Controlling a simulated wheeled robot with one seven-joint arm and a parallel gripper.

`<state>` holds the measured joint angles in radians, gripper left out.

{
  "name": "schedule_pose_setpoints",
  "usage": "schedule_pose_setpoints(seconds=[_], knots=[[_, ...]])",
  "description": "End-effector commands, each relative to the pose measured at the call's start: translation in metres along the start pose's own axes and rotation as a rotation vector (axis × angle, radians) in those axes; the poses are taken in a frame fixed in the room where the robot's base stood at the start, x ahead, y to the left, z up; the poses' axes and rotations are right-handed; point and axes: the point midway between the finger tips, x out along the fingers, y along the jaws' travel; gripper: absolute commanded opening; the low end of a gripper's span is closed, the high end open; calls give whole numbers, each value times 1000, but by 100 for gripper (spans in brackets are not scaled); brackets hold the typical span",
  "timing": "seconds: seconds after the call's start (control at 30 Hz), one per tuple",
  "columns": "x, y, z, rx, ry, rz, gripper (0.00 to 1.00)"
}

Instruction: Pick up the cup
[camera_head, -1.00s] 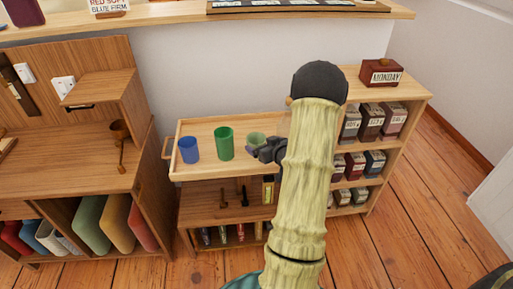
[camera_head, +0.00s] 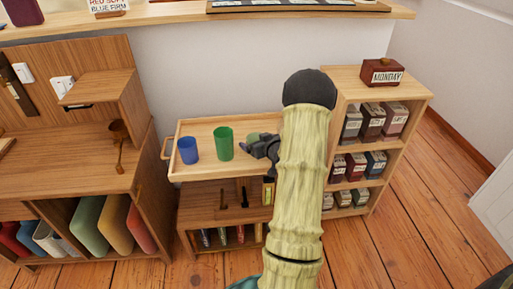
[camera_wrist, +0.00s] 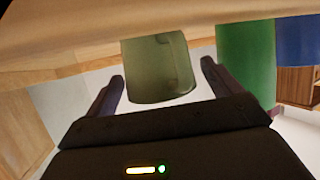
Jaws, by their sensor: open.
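A dull green cup (camera_wrist: 157,68) stands just ahead of my open gripper (camera_wrist: 160,76) in the wrist view, roughly centred between the two fingers. In the head view this cup (camera_head: 256,138) is partly hidden behind my gripper (camera_head: 268,147). A brighter green cup (camera_head: 224,143) and a blue cup (camera_head: 188,150) stand to its left on the same wooden tray top (camera_head: 205,170). In the wrist view the bright green cup (camera_wrist: 246,55) and the blue cup (camera_wrist: 299,40) appear at the right. Nothing is held.
A shelf unit with labelled boxes (camera_head: 372,122) stands close on the right, with a MONDAY block (camera_head: 382,72) on top. A wooden desk (camera_head: 70,165) with a cabinet stands on the left. My arm hides part of the shelf unit and the tray's right end.

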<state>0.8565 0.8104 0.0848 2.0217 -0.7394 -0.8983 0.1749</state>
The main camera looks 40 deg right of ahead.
Motion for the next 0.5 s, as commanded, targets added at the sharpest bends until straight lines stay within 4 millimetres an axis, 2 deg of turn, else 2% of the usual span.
schedule_pose_setpoints(seconds=[0.07,0.33,0.5], knots=[[0,0,0,0,0,0,90],[0,0,0,0,0,0,39],[0,0,-1,0,1,0,37]])
